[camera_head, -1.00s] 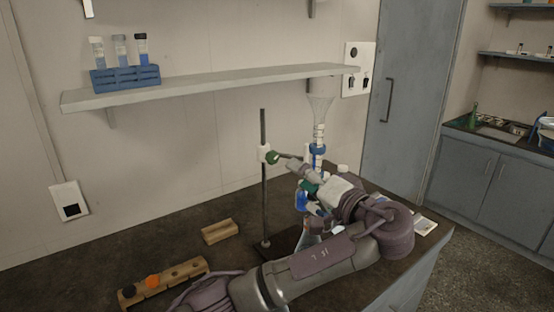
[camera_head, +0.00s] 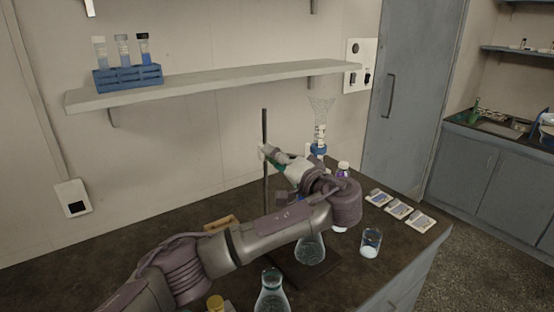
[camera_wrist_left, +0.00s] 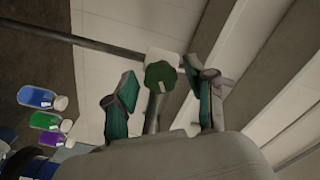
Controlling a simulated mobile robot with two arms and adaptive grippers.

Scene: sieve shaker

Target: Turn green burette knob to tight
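The green knob (camera_wrist_left: 160,77) sits on a white clamp block (camera_wrist_left: 158,58) on the stand rod (camera_wrist_left: 95,43) in the left wrist view. My left gripper (camera_wrist_left: 162,92) is open, with one green-padded finger on each side of the knob and visible gaps between. In the head view, my left gripper (camera_head: 275,159) is at the clamp on the upright rod (camera_head: 265,135), and it largely hides the knob. The burette's flared glass top (camera_head: 322,108) and blue collar (camera_head: 318,149) show to the right. Its lower part is hidden behind my arm. My right gripper is out of view.
A conical flask (camera_head: 311,250) stands on the stand base below my arm. Capped bottles, one blue (camera_wrist_left: 38,97), show in the wrist view. The shelf (camera_head: 220,80) is above.

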